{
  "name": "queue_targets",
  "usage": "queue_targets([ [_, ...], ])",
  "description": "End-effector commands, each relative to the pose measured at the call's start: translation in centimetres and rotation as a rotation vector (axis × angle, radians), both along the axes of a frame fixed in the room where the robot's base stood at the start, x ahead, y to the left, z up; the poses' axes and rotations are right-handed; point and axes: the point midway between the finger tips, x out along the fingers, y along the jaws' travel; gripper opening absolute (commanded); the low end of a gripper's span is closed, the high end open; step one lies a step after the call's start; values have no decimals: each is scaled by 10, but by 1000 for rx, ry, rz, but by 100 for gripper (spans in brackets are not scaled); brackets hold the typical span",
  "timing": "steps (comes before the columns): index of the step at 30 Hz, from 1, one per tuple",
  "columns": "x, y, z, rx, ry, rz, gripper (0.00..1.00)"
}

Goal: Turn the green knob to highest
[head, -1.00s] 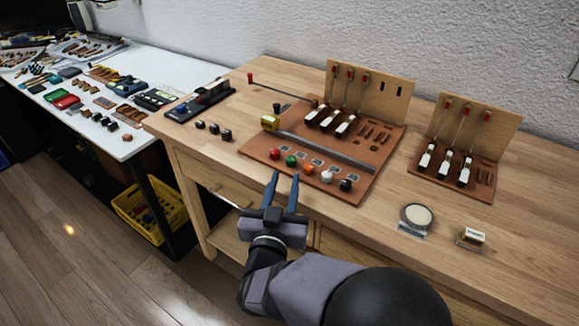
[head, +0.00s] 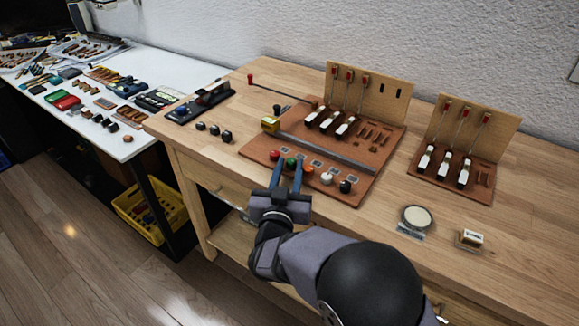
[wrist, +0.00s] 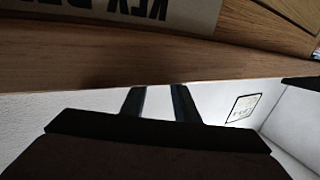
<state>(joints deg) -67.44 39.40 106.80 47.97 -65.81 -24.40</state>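The green knob (head: 291,162) sits in a row of coloured knobs along the front edge of a reddish-brown board (head: 255,147). My gripper (head: 287,162) is open, with its two blue fingers parallel and pointing at the board's front edge. In the head view the green knob shows between the fingertips, nearer the right one. I cannot tell whether the fingers are around it or still short of it. In the wrist view my gripper's fingers (wrist: 159,100) are apart with nothing visible between them, and no knob shows.
A red knob (head: 274,155) is just left of the fingers and an orange knob (head: 307,171) just right. White (head: 327,178) and black (head: 345,186) knobs follow.

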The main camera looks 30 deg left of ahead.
Motion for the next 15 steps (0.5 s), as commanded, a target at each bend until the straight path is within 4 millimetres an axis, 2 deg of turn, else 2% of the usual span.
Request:
queue_targets([
  [10,3,2,0,0,-1,0,28],
  [13,3,1,0,0,-1,0,4],
  [15,3,1,0,0,-1,0,0],
])
